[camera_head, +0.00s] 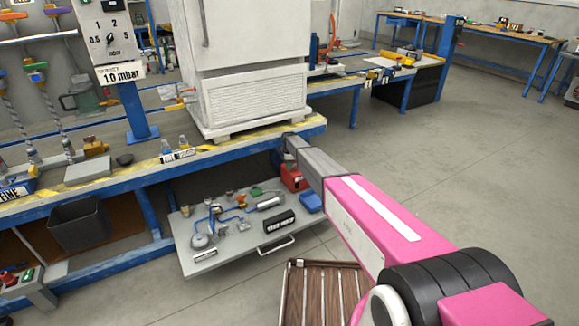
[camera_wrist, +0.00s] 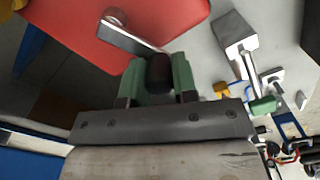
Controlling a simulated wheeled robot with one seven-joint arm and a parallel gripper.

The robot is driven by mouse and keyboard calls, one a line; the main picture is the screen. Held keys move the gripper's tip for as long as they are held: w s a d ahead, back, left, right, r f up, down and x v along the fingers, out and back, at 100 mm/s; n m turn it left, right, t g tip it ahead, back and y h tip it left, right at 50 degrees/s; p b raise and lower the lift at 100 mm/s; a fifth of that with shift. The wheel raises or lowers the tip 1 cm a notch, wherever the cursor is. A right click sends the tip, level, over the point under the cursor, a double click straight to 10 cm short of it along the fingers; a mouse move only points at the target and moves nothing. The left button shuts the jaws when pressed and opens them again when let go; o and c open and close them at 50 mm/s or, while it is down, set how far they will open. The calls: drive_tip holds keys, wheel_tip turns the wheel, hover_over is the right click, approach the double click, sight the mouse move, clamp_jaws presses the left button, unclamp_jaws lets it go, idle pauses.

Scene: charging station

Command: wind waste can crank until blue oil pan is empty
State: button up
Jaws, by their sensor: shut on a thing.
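In the wrist view, my gripper (camera_wrist: 159,82) has its green fingers closed around the dark knob of the crank (camera_wrist: 132,40). The crank's grey metal arm runs from the knob up and left to a pivot on the red waste can (camera_wrist: 165,14). In the head view, the waste can (camera_head: 294,178) stands at the back of the low grey drawer, partly hidden by my arm. A small blue box, which looks like the oil pan (camera_head: 311,202), sits on the drawer's right side beside it. Its contents are too small to tell. My fingers are hidden in the head view.
The grey drawer (camera_head: 215,262) is pulled out under the blue workbench (camera_head: 150,198) and holds gauges, hoses and a black box (camera_head: 279,222). A large white cabinet (camera_head: 240,70) stands on the bench above. A slatted wooden piece (camera_head: 323,290) lies on the floor. Floor to the right is clear.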

drive_tip(key=m, duration=0.1)
drive_tip(key=w+a+m, duration=0.1)
drive_tip(key=m, duration=0.1)
drive_tip(key=shift+w+a+m, duration=0.1)
drive_tip(key=shift+w+m, duration=0.05)
drive_tip(key=shift+m, duration=0.15)
drive_tip(key=m, duration=0.1)
drive_tip(key=w+m, duration=0.1)
drive_tip(key=shift+w+a+m, duration=0.1)
drive_tip(key=shift+a+m, duration=0.15)
drive_tip(key=shift+m, duration=0.15)
drive_tip(key=w+m, duration=0.1)
drive_tip(key=m, duration=0.1)
drive_tip(key=w+m, duration=0.1)
drive_tip(key=m, duration=0.2)
drive_tip(key=shift+w+a, duration=0.15)
drive_tip(key=shift+w, duration=0.05)
drive_tip(key=m, duration=0.1)
drive_tip(key=w+m, duration=0.1)
drive_tip(key=m, duration=0.1)
drive_tip(key=w+m, duration=0.1)
drive_tip(key=shift+d+m, duration=0.3)
drive_tip(key=shift+m, duration=0.1)
drive_tip(key=shift+w+d+m, duration=0.25)
drive_tip(key=shift+m, duration=0.55)
drive_tip(key=shift+w+d+m, duration=0.2)
drive_tip(key=shift+w+m, duration=0.05)
drive_tip(key=shift+m, duration=0.55)
drive_tip(key=o, duration=0.9)
